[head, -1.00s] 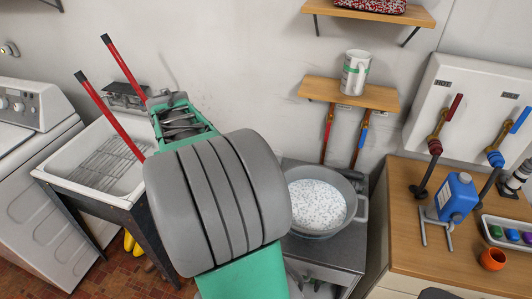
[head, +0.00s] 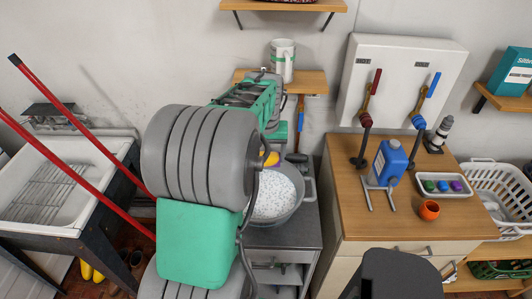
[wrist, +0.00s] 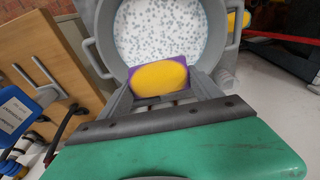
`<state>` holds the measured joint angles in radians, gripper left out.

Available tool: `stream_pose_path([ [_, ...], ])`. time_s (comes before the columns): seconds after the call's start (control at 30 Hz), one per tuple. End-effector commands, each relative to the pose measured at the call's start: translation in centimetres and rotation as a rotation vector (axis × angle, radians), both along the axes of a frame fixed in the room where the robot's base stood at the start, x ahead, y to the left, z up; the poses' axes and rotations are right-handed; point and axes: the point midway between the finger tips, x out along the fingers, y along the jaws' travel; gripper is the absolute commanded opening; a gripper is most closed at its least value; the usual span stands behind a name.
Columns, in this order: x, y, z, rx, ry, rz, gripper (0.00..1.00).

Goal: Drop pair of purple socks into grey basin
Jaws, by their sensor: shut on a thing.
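The grey basin (head: 291,222) stands on a dark grey cabinet and holds white, speckled foam or water. It also fills the top of the wrist view (wrist: 91,52). My gripper (wrist: 161,82) is shut on a purple bundle with a large yellow oval face (wrist: 160,78), which appears to be the pair of purple socks. In the wrist view the bundle overlaps the near rim of the basin. In the head view my gripper (head: 270,158) and the bundle's yellow part (head: 272,159) show at the basin's back; my arm hides much of the basin's left side.
A white sink (head: 62,205) with red-handled tools is at left. A shelf with a white mug (head: 283,60) is above the basin.

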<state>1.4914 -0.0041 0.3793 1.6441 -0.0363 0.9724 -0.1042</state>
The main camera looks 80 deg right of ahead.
Motion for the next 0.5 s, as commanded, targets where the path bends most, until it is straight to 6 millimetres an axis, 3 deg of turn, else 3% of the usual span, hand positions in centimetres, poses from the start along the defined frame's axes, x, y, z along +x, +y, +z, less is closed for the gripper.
stream_pose_path([
  [0.03, 0.0, 0.0, -1.3, 0.001, 0.000, 0.000, 0.34],
  [0.23, 0.0, 0.1, -4.1, 0.002, 0.000, 0.000, 0.34],
  [0.5, 0.0, 0.0, -4.6, 0.000, 0.000, 0.000, 0.34],
])
